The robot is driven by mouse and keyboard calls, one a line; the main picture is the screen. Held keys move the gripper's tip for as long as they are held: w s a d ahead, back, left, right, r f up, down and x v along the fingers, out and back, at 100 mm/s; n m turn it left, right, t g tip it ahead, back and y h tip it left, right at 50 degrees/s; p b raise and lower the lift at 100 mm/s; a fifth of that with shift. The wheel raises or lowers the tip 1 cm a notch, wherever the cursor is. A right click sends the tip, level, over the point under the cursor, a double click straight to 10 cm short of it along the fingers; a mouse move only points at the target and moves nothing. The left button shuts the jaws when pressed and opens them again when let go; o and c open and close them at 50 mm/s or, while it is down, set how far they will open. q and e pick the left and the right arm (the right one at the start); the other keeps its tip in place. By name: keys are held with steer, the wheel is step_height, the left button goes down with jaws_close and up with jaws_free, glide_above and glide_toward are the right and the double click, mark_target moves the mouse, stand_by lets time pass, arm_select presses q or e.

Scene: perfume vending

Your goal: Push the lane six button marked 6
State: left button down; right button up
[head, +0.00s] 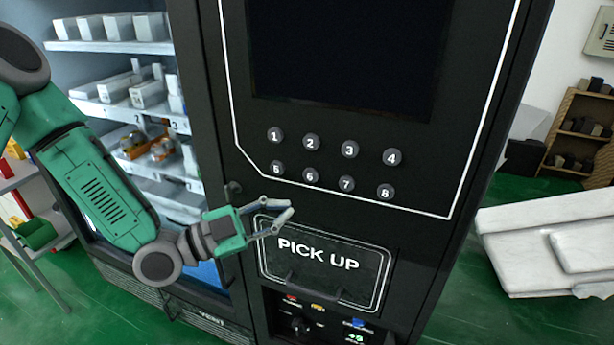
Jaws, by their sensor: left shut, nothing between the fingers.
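The button marked 6 (310,175) is a round dark button with a white number. It sits in the lower row on the black front panel of the vending machine (215,100), between the button marked 5 (276,168) and the button marked 7 (346,184). My left gripper (289,209) is shut and empty, its fingertips pointing right. In the picture the fingertips are below and slightly left of button 6, above the pick up flap (330,262). They cover no button. I cannot tell how far they are from the panel. My right gripper is not in view.
The upper row holds buttons 1 to 4, with a dark screen (345,50) above. Glass-fronted shelves with white boxes (140,27) stand left of the panel. A white slab-like object (545,240) is at the right. Green floor (480,300) shows between it and the machine.

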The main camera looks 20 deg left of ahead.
mark_target(311, 176)
arm_select(q)
steer(key=w+b, duration=0.1)
steer(key=w, duration=0.7)
steer(key=shift+d, duration=0.15)
stand_by(0.3)
stand_by(0.5)
stand_by(0.4)
steer(key=shift+w+r+b, duration=0.15)
steer(key=shift+w+b, duration=0.2)
steer(key=shift+b, duration=0.05)
